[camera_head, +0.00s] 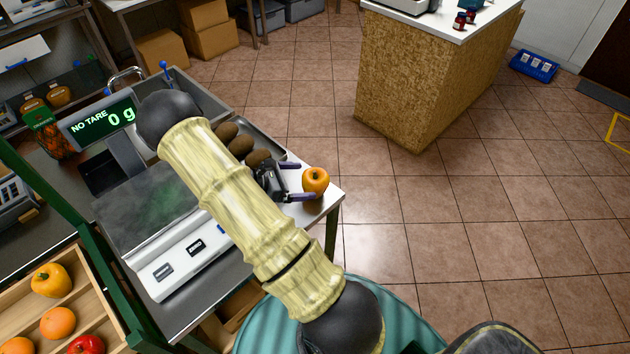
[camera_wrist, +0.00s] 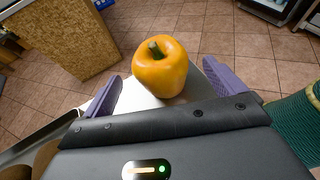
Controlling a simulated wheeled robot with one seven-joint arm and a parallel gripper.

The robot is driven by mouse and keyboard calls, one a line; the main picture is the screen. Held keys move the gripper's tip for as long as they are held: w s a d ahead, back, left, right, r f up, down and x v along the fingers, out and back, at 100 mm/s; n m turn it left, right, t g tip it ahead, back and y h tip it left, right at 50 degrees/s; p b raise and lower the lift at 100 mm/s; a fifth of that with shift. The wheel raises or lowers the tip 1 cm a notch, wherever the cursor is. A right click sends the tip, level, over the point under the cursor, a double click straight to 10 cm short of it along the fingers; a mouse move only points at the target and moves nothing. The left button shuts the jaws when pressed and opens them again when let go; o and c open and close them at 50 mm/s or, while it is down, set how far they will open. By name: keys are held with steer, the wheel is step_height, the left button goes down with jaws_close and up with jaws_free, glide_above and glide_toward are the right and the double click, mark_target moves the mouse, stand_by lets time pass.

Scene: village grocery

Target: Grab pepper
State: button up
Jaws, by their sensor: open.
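An orange-yellow bell pepper (camera_head: 316,180) with a dark stem stands upright near the right end of the table (camera_head: 325,198), close to its corner. My gripper (camera_head: 297,182) is open at the pepper's left, with its purple fingers pointing at it. In the wrist view the pepper (camera_wrist: 160,67) stands ahead of my gripper (camera_wrist: 163,90), roughly midway between the two spread fingers. I cannot tell whether its near side is inside the finger gap. No finger visibly touches it.
Brown potato-like items lie in a metal tray (camera_head: 279,150) beside my gripper. A scale (camera_head: 165,275) with a display reading 0 g stands at left. A crate (camera_head: 100,290) at lower left holds another yellow pepper (camera_head: 51,280). Open tiled floor lies right of the table.

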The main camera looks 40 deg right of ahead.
mark_target(315, 181)
stand_by(0.3)
steer(key=p+x, duration=0.1)
steer(key=x, duration=0.4)
steer(key=shift+d+f+p, duration=0.1)
steer(key=shift+f+p, duration=0.05)
steer(key=shift+p, duration=0.2)
steer(key=shift+c, duration=0.2)
steer(key=c, duration=1)
